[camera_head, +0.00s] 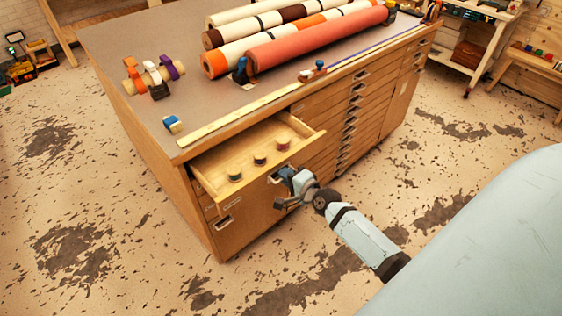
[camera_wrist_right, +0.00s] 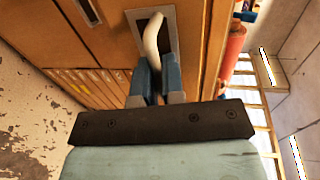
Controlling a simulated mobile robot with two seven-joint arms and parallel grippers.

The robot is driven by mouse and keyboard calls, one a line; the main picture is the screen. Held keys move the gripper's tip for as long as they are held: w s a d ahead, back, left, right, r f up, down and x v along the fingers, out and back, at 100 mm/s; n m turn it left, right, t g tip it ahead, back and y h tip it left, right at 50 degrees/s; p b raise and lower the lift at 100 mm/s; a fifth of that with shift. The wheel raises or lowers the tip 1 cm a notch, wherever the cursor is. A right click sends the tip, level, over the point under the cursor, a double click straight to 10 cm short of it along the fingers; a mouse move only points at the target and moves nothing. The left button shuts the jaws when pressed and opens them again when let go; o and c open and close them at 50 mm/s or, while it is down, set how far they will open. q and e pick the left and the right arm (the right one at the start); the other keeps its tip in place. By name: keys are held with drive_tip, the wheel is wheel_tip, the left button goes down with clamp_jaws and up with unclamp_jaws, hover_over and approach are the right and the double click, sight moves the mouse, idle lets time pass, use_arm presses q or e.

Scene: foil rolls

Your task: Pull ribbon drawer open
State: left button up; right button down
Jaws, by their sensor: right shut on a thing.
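The ribbon drawer (camera_head: 246,192) at the top left of the wooden cabinet stands pulled out. Several small ribbon spools (camera_head: 259,160) sit on its pale floor. My right gripper (camera_head: 287,177) is at the drawer's front face in the head view. In the right wrist view my right gripper (camera_wrist_right: 154,82) is shut on the pale curved drawer handle (camera_wrist_right: 152,35), which stands on a recessed metal plate. The handle is mostly hidden by my gripper in the head view. My left gripper is not in view.
The cabinet top (camera_head: 130,45) holds a coral roll (camera_head: 318,40), other long rolls, tape holders (camera_head: 152,76) and a long wooden rule (camera_head: 240,104). Other drawers (camera_head: 345,125) to the right look shut. The floor in front of the cabinet is clear.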

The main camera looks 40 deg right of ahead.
drive_tip(key=shift+s, duration=0.7)
drive_tip(key=c, duration=1.5)
unclamp_jaws()
drive_tip(key=shift+c, duration=0.2)
drive_tip(key=v, duration=1.3)
drive_tip(key=shift+s+b, duration=0.3)
drive_tip(key=shift+s, duration=0.05)
drive_tip(key=shift+r, duration=0.15)
